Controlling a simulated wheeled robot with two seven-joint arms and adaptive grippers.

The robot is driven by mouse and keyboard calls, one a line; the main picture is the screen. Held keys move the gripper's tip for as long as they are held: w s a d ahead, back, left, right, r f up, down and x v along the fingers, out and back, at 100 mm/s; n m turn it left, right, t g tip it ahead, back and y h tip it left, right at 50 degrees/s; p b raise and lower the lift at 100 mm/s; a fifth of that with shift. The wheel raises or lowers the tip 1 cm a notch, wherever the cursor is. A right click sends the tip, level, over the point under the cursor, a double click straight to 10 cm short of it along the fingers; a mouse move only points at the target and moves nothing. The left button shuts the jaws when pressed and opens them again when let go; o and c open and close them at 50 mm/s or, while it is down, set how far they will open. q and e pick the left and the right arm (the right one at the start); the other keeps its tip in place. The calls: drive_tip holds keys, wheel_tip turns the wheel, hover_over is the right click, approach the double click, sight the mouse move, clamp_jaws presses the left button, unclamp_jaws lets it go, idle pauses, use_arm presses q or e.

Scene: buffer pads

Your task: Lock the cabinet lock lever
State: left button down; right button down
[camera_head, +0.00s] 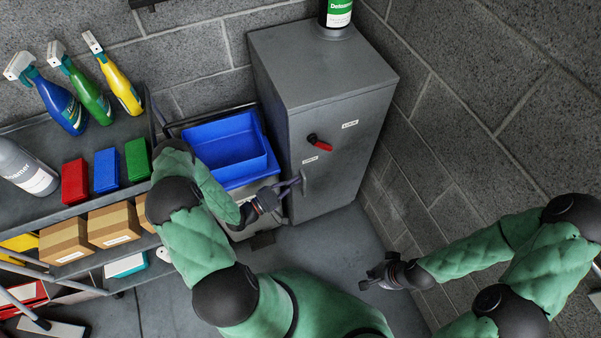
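The grey cabinet (342,103) stands in the corner with its door shut, as far as I can see. Its red lock lever (319,143) sits on a dark round pivot on the door front and slants down to the right. One small label (349,125) is right of and above the lever, another (310,160) is below it. My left gripper (291,187) is at the door's lower left edge, beside the dark handle (303,182), below the lever; whether it touches or grips the handle is unclear. My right gripper (370,279) is open and empty, low in front of the cabinet.
A blue bin (226,146) stands left of the cabinet, close to my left arm. A shelf (110,133) at left holds spray bottles, coloured boxes and cartons. A bottle (338,14) stands on the cabinet. A brick wall (470,130) bounds the right; the floor (325,243) in front is clear.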

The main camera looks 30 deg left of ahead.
use_arm(q)
drive_tip(key=shift+s+a+f, duration=0.15)
drive_tip(key=shift+s+f, duration=0.2)
